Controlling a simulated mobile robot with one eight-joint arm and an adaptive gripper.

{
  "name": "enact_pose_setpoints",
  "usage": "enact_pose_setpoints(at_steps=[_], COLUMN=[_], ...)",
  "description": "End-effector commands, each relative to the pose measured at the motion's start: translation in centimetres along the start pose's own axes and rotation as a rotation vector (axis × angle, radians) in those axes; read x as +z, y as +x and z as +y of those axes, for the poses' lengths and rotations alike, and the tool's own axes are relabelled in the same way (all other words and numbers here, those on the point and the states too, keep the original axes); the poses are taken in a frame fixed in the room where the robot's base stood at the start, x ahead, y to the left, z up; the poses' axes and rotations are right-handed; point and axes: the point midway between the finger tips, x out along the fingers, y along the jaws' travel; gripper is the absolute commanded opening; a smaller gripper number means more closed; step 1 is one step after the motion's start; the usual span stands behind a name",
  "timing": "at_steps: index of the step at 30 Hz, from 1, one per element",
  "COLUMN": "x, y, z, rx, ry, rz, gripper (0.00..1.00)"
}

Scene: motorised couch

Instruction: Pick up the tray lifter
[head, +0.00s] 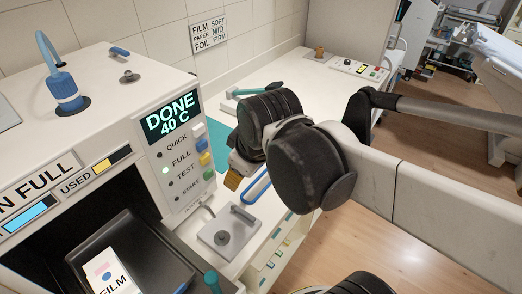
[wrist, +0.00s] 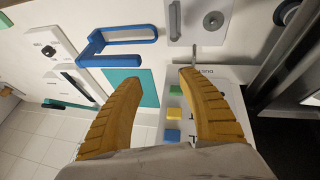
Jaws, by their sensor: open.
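A blue looped tool, which looks like the tray lifter, lies on the white counter. In the wrist view the tool (wrist: 128,34) is beyond my fingertips, up and to the left, and apart from them. In the head view only part of the blue tool (head: 257,186) shows below my wrist; the rest is hidden behind my arm. My gripper (wrist: 146,80) is open and empty, with its two yellow fingers spread over the counter. In the head view one yellow fingertip of my gripper (head: 233,181) shows, just left of the blue tool.
A machine with a display reading DONE 40 C (head: 170,117) stands at left, its bay holding a dark tray (head: 165,270) with a FILM packet. A grey plate with a knob (head: 230,233) lies near the blue tool.

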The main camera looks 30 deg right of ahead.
Motion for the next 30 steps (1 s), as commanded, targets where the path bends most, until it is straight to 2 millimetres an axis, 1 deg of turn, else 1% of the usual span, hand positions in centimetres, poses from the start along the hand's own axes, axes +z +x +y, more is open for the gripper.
enact_pose_setpoints(at_steps=[1,5,8,11,14,15,18,21,24,26,30], x=[-0.5,-1.3,-2.0,-2.6,-3.0,-3.0,-2.8,-2.4,-2.1,-1.8,-0.8], y=[-0.4,-0.6,-0.6,-0.4,0.2,0.5,1.4,2.1,2.8,3.5,5.8], z=[0.8,2.6,4.3,6.6,9.1,10.0,11.7,12.7,13.0,12.9,12.4], rx=[-0.006,-0.037,-0.078,-0.149,-0.252,-0.296,-0.391,-0.456,-0.489,-0.497,-0.498], ry=[-0.056,-0.251,-0.433,-0.663,-0.929,-1.028,-1.23,-1.361,-1.427,-1.443,-1.446], rz=[-0.02,-0.077,-0.123,-0.17,-0.2,-0.204,-0.196,-0.179,-0.167,-0.164,-0.163], gripper=[0.47,0.47,0.47,0.47,0.47,0.47,0.47,0.47,0.47,0.47,0.47])
